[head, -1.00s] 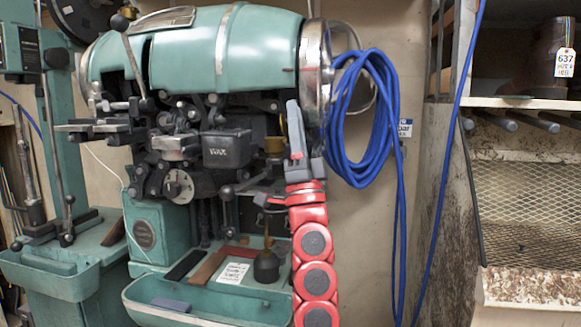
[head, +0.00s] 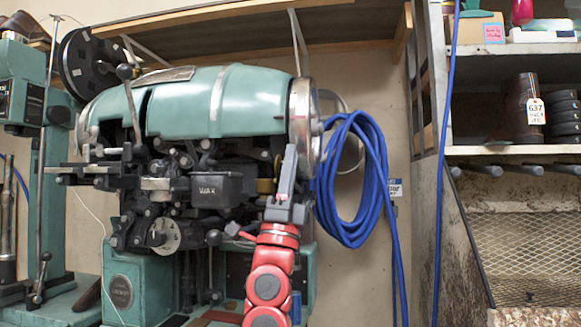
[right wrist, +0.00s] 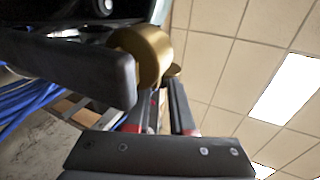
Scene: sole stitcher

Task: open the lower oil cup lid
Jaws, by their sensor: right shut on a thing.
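My right gripper (head: 290,160) reaches up along the right end of the green sole stitcher, its grey fingers pointing upward. In the right wrist view its two dark fingers (right wrist: 171,85) are close together, with a small brass disc (right wrist: 173,70) at their tips, apparently the oil cup lid. A larger brass cylinder (right wrist: 150,55), apparently an oil cup, is just beside them. A brass part (head: 266,186) also shows left of the gripper in the head view. The fingers hide the exact contact and the lid's angle. My left gripper is not in view.
The dark WAX box (head: 213,189) and linkages crowd the machine's middle. A blue hose coil (head: 350,180) hangs right of the gripper, by the silver wheel (head: 303,120). A dark rounded bar (right wrist: 70,70) fills the left of the wrist view. Shelves (head: 515,150) stand at far right.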

